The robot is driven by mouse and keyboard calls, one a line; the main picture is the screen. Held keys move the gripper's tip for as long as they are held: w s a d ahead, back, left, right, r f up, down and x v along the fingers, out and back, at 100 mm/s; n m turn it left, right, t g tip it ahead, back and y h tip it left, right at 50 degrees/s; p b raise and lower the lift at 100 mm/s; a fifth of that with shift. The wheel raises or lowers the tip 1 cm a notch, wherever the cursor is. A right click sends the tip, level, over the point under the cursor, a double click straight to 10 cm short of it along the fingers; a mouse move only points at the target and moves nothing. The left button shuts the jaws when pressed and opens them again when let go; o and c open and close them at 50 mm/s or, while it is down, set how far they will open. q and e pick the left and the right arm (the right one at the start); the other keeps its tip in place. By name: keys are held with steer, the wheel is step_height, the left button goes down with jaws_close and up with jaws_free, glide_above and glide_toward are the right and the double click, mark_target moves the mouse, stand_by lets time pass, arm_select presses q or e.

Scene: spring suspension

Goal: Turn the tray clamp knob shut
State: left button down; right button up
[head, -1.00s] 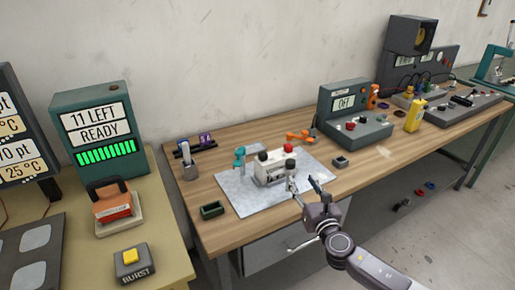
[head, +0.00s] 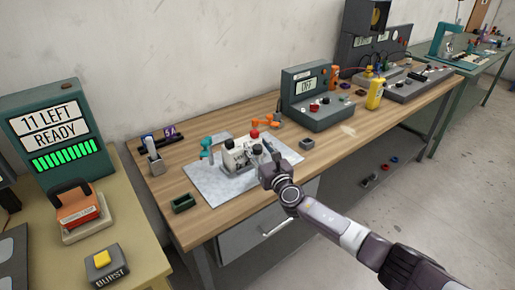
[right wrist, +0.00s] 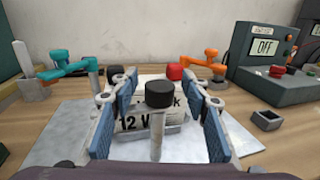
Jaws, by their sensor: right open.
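A white block marked "12 V" (head: 238,158) stands on a pale grey mat (head: 205,187) on the wooden bench. It has a black cap and a red cap on top. In the right wrist view the block (right wrist: 133,123) stands behind a dark round knob (right wrist: 159,94) on a pale upright post, which I take to be the clamp knob. My right gripper (right wrist: 159,108) is open, its blue-padded fingers on either side of the knob with gaps between. In the head view my right gripper (head: 267,158) is at the block's front right and hides the knob. My left gripper is out of view.
A teal clamp arm (head: 206,148) and an orange one (head: 268,118) stand near the block. A grey box reading "OFF" (head: 312,98), a small dark tray (head: 307,143) and a yellow bottle (head: 375,93) are to the right.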

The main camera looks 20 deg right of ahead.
jaws_close()
stand_by(0.3)
steer(key=shift+d+f, duration=0.1)
